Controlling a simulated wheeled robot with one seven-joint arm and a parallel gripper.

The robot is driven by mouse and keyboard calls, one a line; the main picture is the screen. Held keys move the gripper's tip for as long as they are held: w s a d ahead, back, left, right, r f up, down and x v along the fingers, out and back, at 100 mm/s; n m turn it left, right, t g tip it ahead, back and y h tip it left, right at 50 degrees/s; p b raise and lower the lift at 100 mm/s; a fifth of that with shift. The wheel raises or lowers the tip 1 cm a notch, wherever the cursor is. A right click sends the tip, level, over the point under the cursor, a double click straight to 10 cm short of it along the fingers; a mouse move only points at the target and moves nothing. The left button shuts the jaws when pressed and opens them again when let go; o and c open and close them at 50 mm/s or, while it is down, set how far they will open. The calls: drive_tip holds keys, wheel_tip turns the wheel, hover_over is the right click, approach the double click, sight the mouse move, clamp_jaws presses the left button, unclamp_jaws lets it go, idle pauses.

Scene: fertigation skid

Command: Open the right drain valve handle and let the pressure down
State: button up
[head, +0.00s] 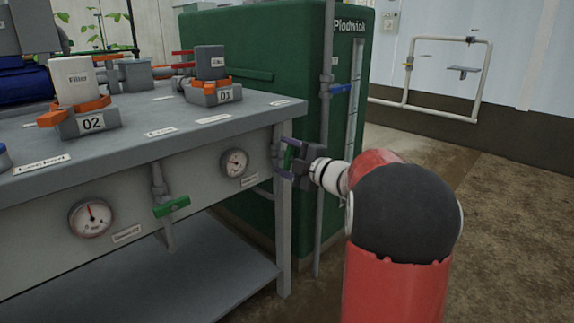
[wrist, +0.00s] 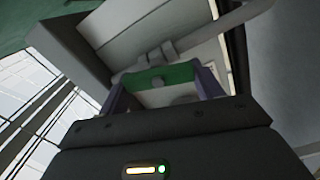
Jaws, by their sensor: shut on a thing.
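The right drain valve's green handle (head: 288,158) is at the right end of the bench front, mostly hidden by my gripper in the head view. My gripper (head: 291,163) is shut on this handle. In the wrist view the green handle (wrist: 172,75) spans between the two purple fingers, close to a grey pipe. I cannot tell how far the handle is turned. The right gauge (head: 235,163) is on the bench front, left of my gripper; its reading is too small to tell. The left drain valve's green handle (head: 172,207) lies across its pipe.
Filter units 02 (head: 92,124) and 01 (head: 224,96) stand on the bench top (head: 150,112). A green tank (head: 270,70) with a blue-handled pipe stands close behind my gripper. The floor at right is clear.

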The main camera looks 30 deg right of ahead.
drive_tip(key=shift+f+n, duration=0.15)
drive_tip(key=shift+n, duration=1.45)
drive_tip(key=o, duration=1)
drive_tip(key=v, duration=0.7)
drive_tip(key=shift+s+d, duration=0.1)
drive_tip(key=shift+s, duration=0.3)
